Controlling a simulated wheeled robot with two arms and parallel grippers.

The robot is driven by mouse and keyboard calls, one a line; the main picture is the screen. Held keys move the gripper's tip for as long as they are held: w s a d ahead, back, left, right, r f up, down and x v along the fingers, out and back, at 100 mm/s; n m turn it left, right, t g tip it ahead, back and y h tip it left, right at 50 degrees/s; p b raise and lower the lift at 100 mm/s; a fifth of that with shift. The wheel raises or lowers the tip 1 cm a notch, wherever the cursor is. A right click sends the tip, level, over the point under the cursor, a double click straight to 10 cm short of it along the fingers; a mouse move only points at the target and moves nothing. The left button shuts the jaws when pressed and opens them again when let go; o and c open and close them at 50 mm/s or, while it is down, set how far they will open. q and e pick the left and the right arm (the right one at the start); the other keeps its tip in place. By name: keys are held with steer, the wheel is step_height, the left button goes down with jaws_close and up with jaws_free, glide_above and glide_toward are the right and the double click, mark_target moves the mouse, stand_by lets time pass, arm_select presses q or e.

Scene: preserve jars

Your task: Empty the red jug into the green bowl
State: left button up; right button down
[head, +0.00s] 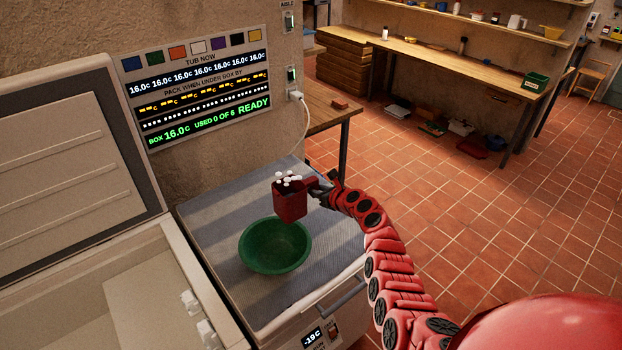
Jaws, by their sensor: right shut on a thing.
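The red jug (291,203) is held up above the back right rim of the green bowl. Several small white pieces (288,179) show at its top. The jug looks close to upright. The green bowl (275,247) stands on a grey striped mat (217,263) on top of a white chest unit, and the part of its inside that I see looks empty. My right gripper (322,189) is shut on the jug at its right side, by the handle. The jug partly hides the bowl's back rim. My left gripper is not in view.
An open white chest (158,290) with a raised lid (65,160) stands at the left. A display panel (200,85) hangs on the wall behind. A wooden table (325,110) is behind the mat. The tiled floor at the right is mostly clear.

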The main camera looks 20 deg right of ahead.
steer(key=shift+s+d+r, duration=0.1)
steer(key=shift+d, duration=0.1)
steer(key=shift+a, duration=0.1)
steer(key=shift+s+f+n+b, duration=0.1)
steer(key=shift+f+n+b, duration=0.2)
steer(key=shift+f+b, duration=0.6)
steer(key=shift+d+f+h+b, duration=0.25)
steer(key=shift+f+h+b, duration=0.05)
steer(key=shift+f, duration=0.2)
steer(key=shift+d, duration=0.1)
steer(key=shift+n, duration=0.3)
